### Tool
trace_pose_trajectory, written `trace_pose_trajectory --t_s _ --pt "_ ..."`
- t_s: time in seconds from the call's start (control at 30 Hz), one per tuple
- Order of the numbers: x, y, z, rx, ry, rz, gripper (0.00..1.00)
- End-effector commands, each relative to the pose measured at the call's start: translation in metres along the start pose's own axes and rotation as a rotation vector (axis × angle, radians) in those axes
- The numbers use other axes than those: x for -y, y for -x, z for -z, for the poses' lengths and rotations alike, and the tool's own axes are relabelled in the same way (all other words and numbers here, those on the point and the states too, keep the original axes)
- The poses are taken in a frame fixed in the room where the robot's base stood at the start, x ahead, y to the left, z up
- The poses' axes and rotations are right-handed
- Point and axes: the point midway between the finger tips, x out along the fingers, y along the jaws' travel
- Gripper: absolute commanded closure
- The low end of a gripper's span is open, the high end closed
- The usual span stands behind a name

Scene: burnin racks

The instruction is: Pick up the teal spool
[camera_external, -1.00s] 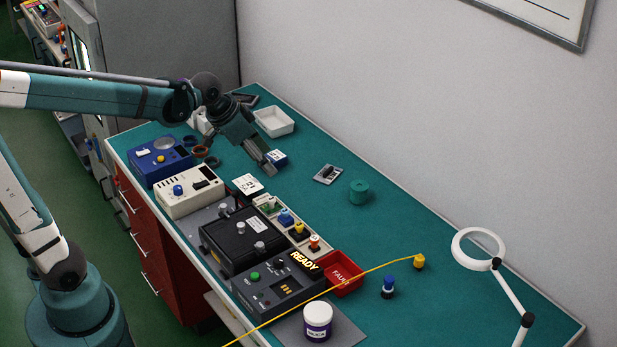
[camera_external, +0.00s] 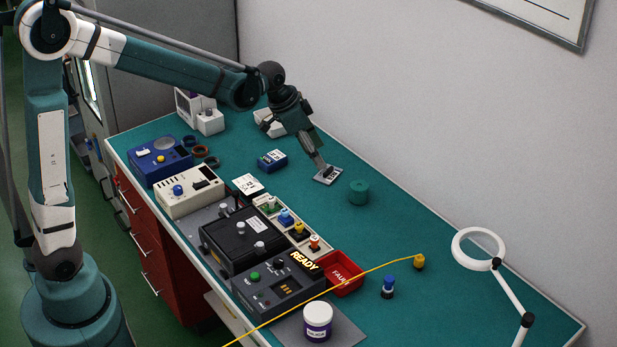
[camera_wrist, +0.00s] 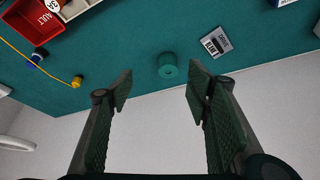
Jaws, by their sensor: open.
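The teal spool (camera_external: 359,192) stands upright on the teal bench top, right of the middle in the external view. In the wrist view the spool (camera_wrist: 168,65) shows its round end with a small centre hole, ahead of and between the fingers, apart from both. My gripper (camera_external: 323,168) is open and empty, up and to the left of the spool in the external view, in front of a small grey module. In the wrist view my gripper (camera_wrist: 158,82) has its two fingers spread wide.
The small grey module (camera_external: 327,176) lies just left of the spool. A blue block (camera_external: 272,160) is farther left. A red bin (camera_external: 343,272), a yellow cable (camera_external: 380,265) and a blue-capped post (camera_external: 388,287) are nearer the front. A white ring lamp (camera_external: 478,249) stands at right. Bench right of the spool is clear.

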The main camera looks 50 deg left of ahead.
Motion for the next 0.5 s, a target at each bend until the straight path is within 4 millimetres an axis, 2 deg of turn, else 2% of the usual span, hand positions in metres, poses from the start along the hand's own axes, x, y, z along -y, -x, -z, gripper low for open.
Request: trace_pose_trajectory --t_s 0.1,0.5 --pt "0.006 -0.017 0.014 0.006 -0.019 -0.011 0.51" --pt "0.023 -0.080 0.046 0.025 -0.086 -0.052 0.51"
